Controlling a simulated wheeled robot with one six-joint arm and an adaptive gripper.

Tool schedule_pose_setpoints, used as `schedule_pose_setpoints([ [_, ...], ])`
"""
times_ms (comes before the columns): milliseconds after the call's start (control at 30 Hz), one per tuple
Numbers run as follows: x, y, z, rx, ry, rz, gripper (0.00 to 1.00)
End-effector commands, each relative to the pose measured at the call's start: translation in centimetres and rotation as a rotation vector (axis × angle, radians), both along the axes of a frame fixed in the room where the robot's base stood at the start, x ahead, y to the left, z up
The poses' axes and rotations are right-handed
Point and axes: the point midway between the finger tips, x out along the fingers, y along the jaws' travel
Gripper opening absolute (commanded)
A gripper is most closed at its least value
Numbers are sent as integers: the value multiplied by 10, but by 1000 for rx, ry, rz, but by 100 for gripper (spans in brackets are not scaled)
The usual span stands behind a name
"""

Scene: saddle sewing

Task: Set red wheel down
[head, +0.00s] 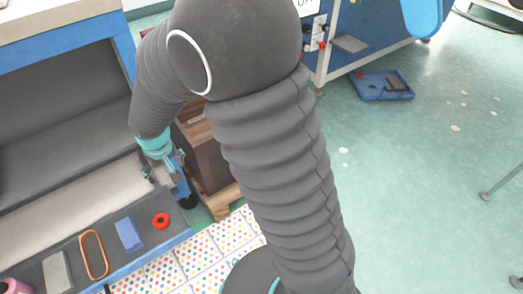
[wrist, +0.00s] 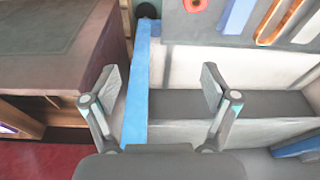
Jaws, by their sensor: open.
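The red wheel (head: 160,220), a small ring with a dark centre, lies on the dark grey ledge (head: 148,242) of the blue-framed bench, near its right end. In the wrist view the wheel (wrist: 194,5) is cut by the top edge. My gripper (head: 162,172) hangs over the bench's right edge, above and apart from the wheel in the head view. In the wrist view my gripper (wrist: 161,77) has its two fingers wide apart with nothing between them. My arm hides part of the bench's right side.
Beside the wheel lie a blue block (head: 129,235), an orange oval ring (head: 94,255) and a grey block (head: 57,272). A brown wooden cabinet (head: 205,158) stands right of the bench. A blue tray (head: 382,87) lies on the open green floor.

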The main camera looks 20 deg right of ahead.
Motion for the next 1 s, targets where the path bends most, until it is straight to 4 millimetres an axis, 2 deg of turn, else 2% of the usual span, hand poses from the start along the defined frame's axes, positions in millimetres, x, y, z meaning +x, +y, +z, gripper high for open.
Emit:
schedule_pose_setpoints([
  [33,-3,-16,22,8,-20,-21,86],
  [200,-22,-64,78,22,-66,-78,86],
  [367,-51,-106,122,32,-109,-131,86],
  [500,-82,-140,152,38,-147,-177,86],
  [700,-133,-179,182,41,-204,-241,86],
  [900,-180,-205,196,38,-251,-293,86],
  [1000,-195,-211,198,36,-266,-310,86],
])
